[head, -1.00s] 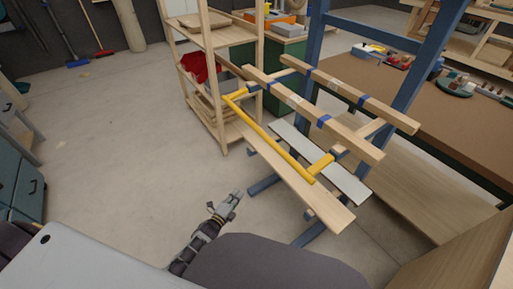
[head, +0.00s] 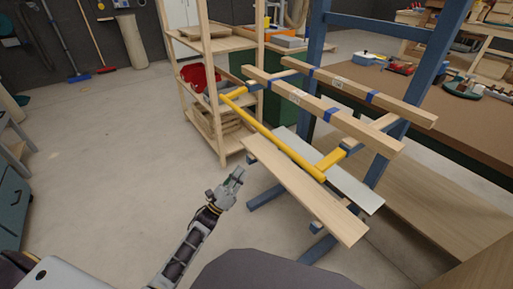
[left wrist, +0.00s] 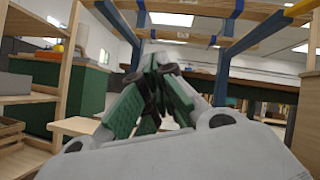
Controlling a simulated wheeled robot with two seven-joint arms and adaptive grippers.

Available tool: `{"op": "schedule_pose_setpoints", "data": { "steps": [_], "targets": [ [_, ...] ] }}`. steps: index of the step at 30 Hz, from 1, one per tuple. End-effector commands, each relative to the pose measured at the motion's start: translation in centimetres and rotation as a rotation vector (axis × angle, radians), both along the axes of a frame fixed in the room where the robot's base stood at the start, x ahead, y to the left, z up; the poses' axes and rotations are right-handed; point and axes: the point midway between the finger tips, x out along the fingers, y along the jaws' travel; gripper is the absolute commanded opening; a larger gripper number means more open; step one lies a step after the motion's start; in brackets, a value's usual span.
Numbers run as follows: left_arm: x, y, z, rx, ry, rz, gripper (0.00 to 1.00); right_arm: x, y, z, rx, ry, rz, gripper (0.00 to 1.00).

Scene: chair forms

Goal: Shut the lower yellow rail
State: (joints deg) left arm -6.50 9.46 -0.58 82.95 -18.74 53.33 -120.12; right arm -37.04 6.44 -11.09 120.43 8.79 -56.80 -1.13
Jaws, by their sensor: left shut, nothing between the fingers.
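The yellow rail (head: 273,137) shows in the head view as a long bar with a short yellow arm at each end. It stands out from the blue frame (head: 399,100), below two wooden bars and above a pale plank. A small yellow piece (left wrist: 303,8) shows at the top right of the left wrist view. My left gripper (head: 238,174) is left of the plank and below the rail in the picture, apart from the rail. Its green-padded fingers (left wrist: 150,92) are together and empty. My right gripper is not in view.
Two wooden bars with blue tape (head: 320,108) lie across the frame above the rail. The plank (head: 304,188) juts out near my left gripper. A wooden shelf unit (head: 212,75) stands behind left. A brown-topped table (head: 420,115) is at right.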

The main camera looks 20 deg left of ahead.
Motion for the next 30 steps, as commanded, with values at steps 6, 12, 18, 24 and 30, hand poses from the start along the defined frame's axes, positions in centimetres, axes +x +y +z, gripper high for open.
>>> {"op": "schedule_pose_setpoints", "data": {
  "steps": [6,12,18,24,30],
  "targets": [
    [-1.0,-0.5,2.0,0.126,-0.203,0.048,0.00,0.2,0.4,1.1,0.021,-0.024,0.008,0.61],
    [-1.8,-0.8,3.5,0.192,-0.318,0.080,0.00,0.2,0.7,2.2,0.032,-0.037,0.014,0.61],
    [-2.0,-0.9,4.0,0.210,-0.349,0.090,0.00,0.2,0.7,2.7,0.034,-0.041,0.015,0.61],
    [-2.0,-0.9,4.0,0.210,-0.348,0.089,0.00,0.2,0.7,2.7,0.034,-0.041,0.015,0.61],
    [-1.8,-1.0,4.2,0.209,-0.348,0.089,0.00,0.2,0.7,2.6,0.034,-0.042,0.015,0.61]
  ]
}}
